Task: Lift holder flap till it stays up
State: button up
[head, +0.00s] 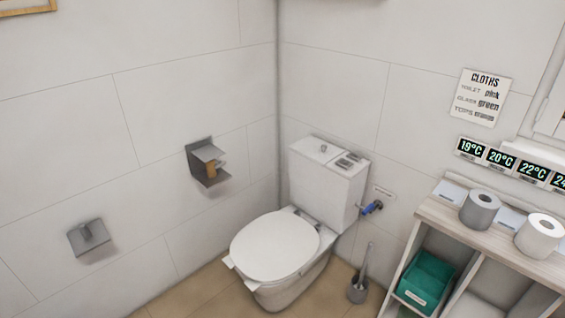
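A grey metal paper holder (197,165) is fixed to the left wall, left of the toilet. Its flap (209,152) juts out from the upper part of the back plate, over a brown cardboard core (211,169). A lighter grey piece sticks out below the core. I cannot tell from here whether the flap rests on something or stays up by itself. My gripper is not in view, and nothing of mine is seen touching the holder.
A white toilet (275,246) with its lid down stands in the corner. A grey wall fitting (88,238) is lower left. A toilet brush (359,286) stands on the floor. At right, a shelf unit (440,215) carries grey (480,212) and white (540,236) rolls.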

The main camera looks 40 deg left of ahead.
aim_at(207, 153)
jog(key=u, duration=2.15)
jog(key=i, duration=1.2)
jog(key=u, duration=0.45)
jog(key=i, duration=1)
jog(key=u, duration=0.1)
